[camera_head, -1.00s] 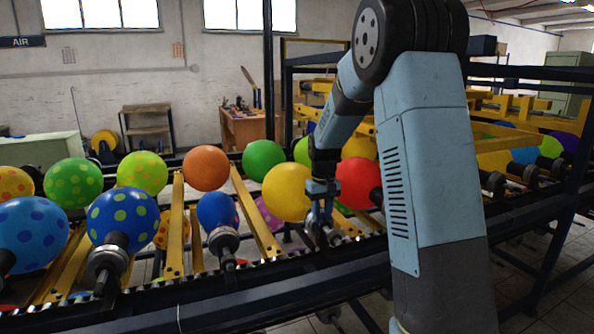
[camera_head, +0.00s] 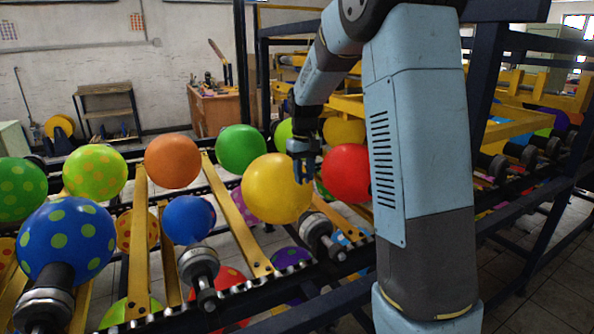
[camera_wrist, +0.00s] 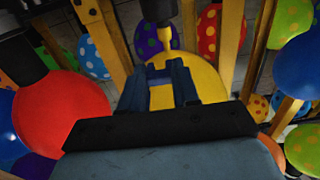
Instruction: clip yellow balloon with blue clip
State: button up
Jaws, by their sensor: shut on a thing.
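The yellow balloon (camera_head: 272,190) is inflated and sits on a dark nozzle (camera_head: 318,230) in the front row of the rack. My gripper (camera_head: 303,177) is shut on a small blue clip and is at the balloon's upper right side in the head view. In the wrist view my gripper (camera_wrist: 170,75) points toward the yellow balloon (camera_wrist: 205,82), with the blue clip (camera_wrist: 165,72) between its fingers. The balloon's narrow neck shows past the clip, by the nozzle. Whether the clip touches the balloon I cannot tell.
A red balloon (camera_head: 346,174) is close on the right of my gripper. A green balloon (camera_head: 241,149) and a small blue balloon (camera_head: 188,218) are to the left. Yellow bars (camera_head: 240,215) run between the nozzles. A dark frame post (camera_head: 487,75) stands at right.

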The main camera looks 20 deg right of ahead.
jog(key=shift+w+a+f, duration=0.1)
jog(key=shift+a+f, duration=0.15)
jog(key=shift+a, duration=0.1)
jog(key=shift+w+a+f, duration=0.1)
jog(key=shift+a+f, duration=0.05)
jog(key=shift+f, duration=0.45)
send_over(299, 210)
jog(key=shift+w+f, duration=0.25)
jog(key=shift+f, duration=0.85)
jog(key=shift+w+f, duration=0.2)
jog(key=shift+f, duration=0.85)
jog(key=shift+w+f, duration=0.1)
jog(key=shift+f, duration=1.3)
jog(key=shift+f, duration=1.55)
jog(key=o, duration=1)
